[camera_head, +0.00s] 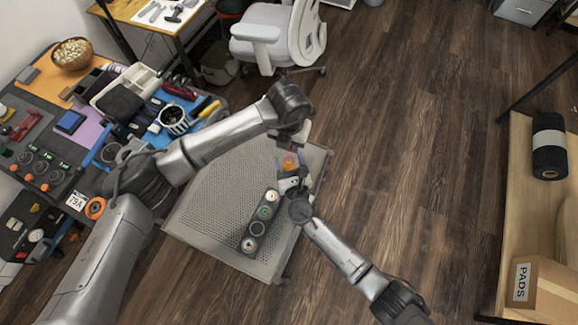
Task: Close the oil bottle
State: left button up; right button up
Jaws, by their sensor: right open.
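A small orange item (289,161), likely the oil bottle or its cap, shows between my two grippers above the grey perforated table. It is too small to tell whether a cap is on it. My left gripper (290,152) comes down over it from above in the picture, its fingers mostly hidden by the wrist. I cannot tell whether they touch it. My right gripper (290,182) is open just below the orange item in the picture, close to it. Whether anything lies between its fingers is unclear.
A dark board (258,228) with round light parts lies on the perforated table (205,205). A cluttered workbench (45,100) with a black-filled mug (173,118) stands at left. A white chair (280,35) stands behind. A wooden shelf (525,215) is at right.

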dwell(0.3)
grip_shut()
dwell(0.5)
